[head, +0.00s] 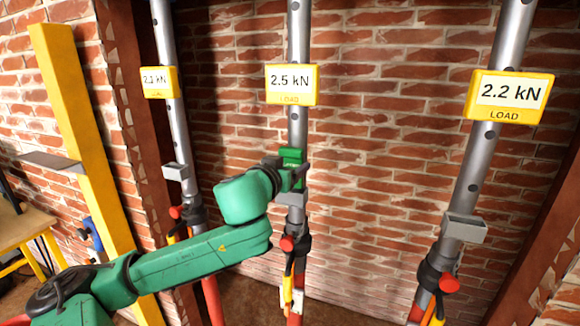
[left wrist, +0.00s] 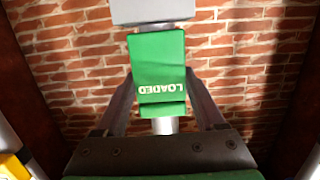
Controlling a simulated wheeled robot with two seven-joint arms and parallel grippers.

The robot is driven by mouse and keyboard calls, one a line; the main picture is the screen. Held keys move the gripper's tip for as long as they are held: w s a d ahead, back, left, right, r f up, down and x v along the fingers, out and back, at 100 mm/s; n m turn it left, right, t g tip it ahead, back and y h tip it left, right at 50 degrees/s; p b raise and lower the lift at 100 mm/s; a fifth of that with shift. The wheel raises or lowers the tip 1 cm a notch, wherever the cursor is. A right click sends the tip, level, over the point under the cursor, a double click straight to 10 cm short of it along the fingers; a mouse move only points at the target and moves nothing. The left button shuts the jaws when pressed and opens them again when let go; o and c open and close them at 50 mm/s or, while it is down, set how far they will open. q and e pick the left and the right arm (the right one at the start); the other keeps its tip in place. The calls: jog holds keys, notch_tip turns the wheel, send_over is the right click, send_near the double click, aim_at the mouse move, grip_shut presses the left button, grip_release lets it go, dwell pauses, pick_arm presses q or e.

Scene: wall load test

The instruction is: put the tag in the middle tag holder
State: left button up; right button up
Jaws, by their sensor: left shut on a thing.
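The green tag (head: 291,154) is upright in front of the middle grey pole, under its load display. My left gripper (head: 298,173) is shut on the tag. In the left wrist view the tag (left wrist: 157,62) reads LOADED upside down between the two fingers. The middle tag holder (head: 291,198), a small grey box on the pole, is just below the tag. In the left wrist view the holder (left wrist: 152,11) borders the tag's edge; I cannot tell whether the tag is inside it. My right gripper is out of view.
Two more poles carry tag holders, at left (head: 176,171) and right (head: 465,229). Yellow displays read 2.5 kN on the middle pole (head: 291,85) and 2.2 kN on the right (head: 508,96). A yellow post (head: 80,130) stands at left. Brick wall is behind.

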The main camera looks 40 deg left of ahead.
pick_arm(q)
jog(key=shift+f, duration=0.1)
jog(key=shift+f+b, duration=0.55)
jog(key=shift+f, duration=0.1)
dwell(0.3)
jog(key=shift+f+b, duration=0.55)
jog(key=shift+f, duration=0.25)
jog(key=o, duration=1.3)
jog(key=shift+r, duration=0.1)
